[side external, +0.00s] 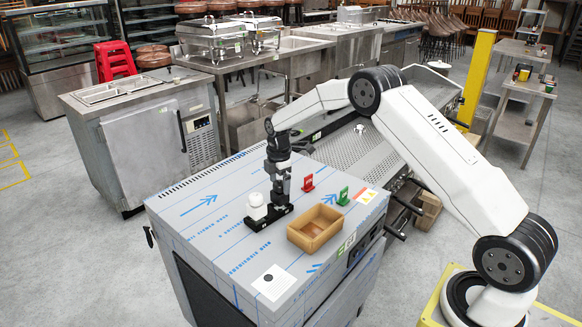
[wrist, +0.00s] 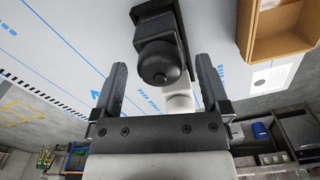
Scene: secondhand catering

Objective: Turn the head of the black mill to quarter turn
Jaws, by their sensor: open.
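The black mill (side external: 281,192) stands upright on a dark base (side external: 268,219) on the blue-marked steel top, beside a white mill (side external: 256,206). In the wrist view the rounded head of the black mill (wrist: 158,62) lies between the two fingers of my gripper (wrist: 160,66). The fingers are open, with a visible gap on each side of the head. In the side view my gripper (side external: 279,158) points down over the black mill, and dark on dark hides where they meet. The white mill (wrist: 180,102) shows partly behind the head in the wrist view.
A tan open box (side external: 316,229) stands in front of the black mill, to the right. A red holder (side external: 307,183) and a green holder (side external: 343,196) stand to the right. A white sheet (side external: 273,282) lies near the front edge. The left part of the top is clear.

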